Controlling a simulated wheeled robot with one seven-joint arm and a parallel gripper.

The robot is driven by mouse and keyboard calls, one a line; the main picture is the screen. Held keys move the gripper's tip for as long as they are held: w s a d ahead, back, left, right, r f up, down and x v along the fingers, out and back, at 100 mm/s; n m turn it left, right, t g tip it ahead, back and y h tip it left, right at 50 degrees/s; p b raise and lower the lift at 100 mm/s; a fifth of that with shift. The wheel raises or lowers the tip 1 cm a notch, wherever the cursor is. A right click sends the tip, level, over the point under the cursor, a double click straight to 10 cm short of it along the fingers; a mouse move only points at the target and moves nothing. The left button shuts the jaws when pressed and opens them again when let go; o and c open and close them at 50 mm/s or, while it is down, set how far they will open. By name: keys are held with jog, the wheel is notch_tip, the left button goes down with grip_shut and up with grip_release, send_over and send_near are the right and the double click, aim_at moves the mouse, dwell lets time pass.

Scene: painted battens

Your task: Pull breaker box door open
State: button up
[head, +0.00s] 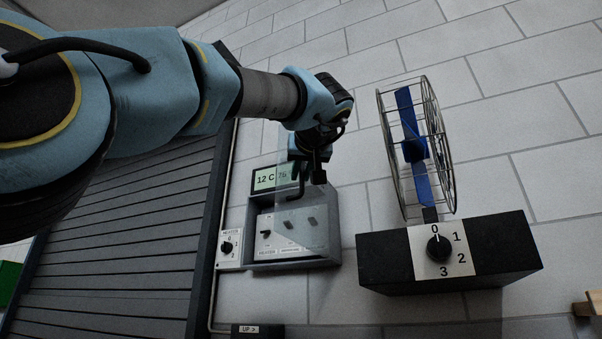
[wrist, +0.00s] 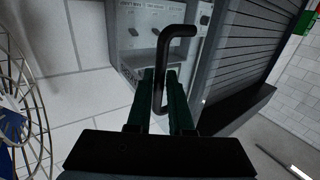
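The grey breaker box (head: 334,228) is on the wall in the middle of the head view, with switches behind a clear door (head: 284,209). The door looks swung partly out, its pane reaching up past the box toward my gripper. Its black bent handle (head: 295,195) is below my gripper (head: 311,178). In the wrist view the black handle (wrist: 178,32) runs down between the two green fingers of my gripper (wrist: 160,88), which look closed against it. The box (wrist: 130,38) shows behind it. My gripper hides part of the handle and pane.
A caged blue fan (head: 412,150) and a black box with a numbered dial (head: 438,248) stand right of the breaker box. A small heater dial (head: 227,247) adjoins its left side, beside a dark slatted shutter (head: 130,215). White block wall surrounds them.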

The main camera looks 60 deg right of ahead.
jog(key=shift+o, duration=0.4)
jog(key=shift+s+a+f, duration=0.1)
jog(key=shift+s+a, duration=0.1)
jog(key=shift+a, duration=0.05)
jog(key=b+v, duration=0.2)
jog(key=v, duration=0.8)
jog(key=shift+b, duration=0.35)
